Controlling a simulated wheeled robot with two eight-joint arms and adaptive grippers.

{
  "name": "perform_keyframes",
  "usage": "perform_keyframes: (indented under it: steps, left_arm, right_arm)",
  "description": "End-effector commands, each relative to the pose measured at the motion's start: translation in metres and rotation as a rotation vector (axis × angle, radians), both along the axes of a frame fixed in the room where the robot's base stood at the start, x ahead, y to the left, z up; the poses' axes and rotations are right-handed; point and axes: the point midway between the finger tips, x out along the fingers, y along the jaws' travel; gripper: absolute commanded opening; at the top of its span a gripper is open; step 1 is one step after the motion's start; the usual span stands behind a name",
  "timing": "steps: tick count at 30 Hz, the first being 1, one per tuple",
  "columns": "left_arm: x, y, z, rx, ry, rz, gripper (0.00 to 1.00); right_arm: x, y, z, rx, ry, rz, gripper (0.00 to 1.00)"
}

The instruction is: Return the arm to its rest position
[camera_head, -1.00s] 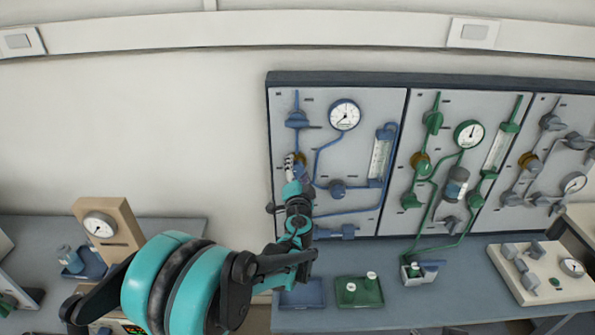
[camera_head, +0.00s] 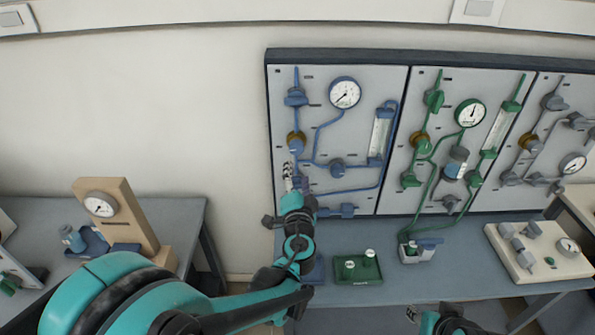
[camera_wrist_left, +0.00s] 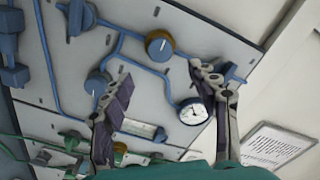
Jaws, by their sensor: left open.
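My left gripper (camera_head: 292,182) is in front of the lower left part of the blue-piped wall panel (camera_head: 350,190), below the gold-ringed knob (camera_head: 296,141). In the left wrist view its two fingers (camera_wrist_left: 165,105) are spread with nothing between them. Behind them are a gold-and-blue knob (camera_wrist_left: 160,45), a blue knob (camera_wrist_left: 97,84) and a round gauge (camera_wrist_left: 192,111). The teal left arm comes in from the lower left. A teal and dark part of my right arm shows at the bottom edge; its jaws cannot be made out.
A green tray (camera_head: 358,281) with white-topped items stands on the bench below the panel. A box with a gauge (camera_head: 540,250) is at the right. A wooden gauge stand (camera_head: 128,215) is on the left table. The wall between is bare.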

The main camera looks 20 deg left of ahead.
Motion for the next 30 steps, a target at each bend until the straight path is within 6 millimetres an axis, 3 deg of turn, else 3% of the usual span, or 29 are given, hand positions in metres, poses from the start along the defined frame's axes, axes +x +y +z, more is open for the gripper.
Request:
perform_keyframes:
  steps: [10, 14, 17, 22, 26, 30]
  left_arm:
    - [-0.001, 0.001, 0.000, -0.005, 0.002, 0.004, 0.60]
    - [-0.013, 0.018, 0.000, -0.068, 0.036, 0.047, 0.60]
    - [-0.036, 0.043, -0.005, -0.180, 0.105, 0.119, 0.60]
    - [-0.102, 0.073, -0.035, -0.438, 0.293, 0.239, 0.60]
    - [-0.159, 0.067, -0.064, -0.642, 0.456, 0.279, 0.60]
    - [-0.210, 0.041, -0.088, -0.828, 0.608, 0.268, 0.60]
  right_arm:
    - [0.000, 0.000, 0.000, 0.000, 0.000, 0.000, 0.40]
    - [0.000, 0.000, 0.000, 0.000, 0.000, 0.000, 0.40]
    - [0.000, 0.000, 0.000, 0.000, 0.000, 0.000, 0.40]
    - [0.000, 0.000, 0.000, 0.000, 0.000, 0.000, 0.40]
    - [0.000, 0.000, 0.000, 0.000, 0.000, 0.000, 0.40]
    - [0.000, 0.000, 0.000, 0.000, 0.000, 0.000, 0.40]
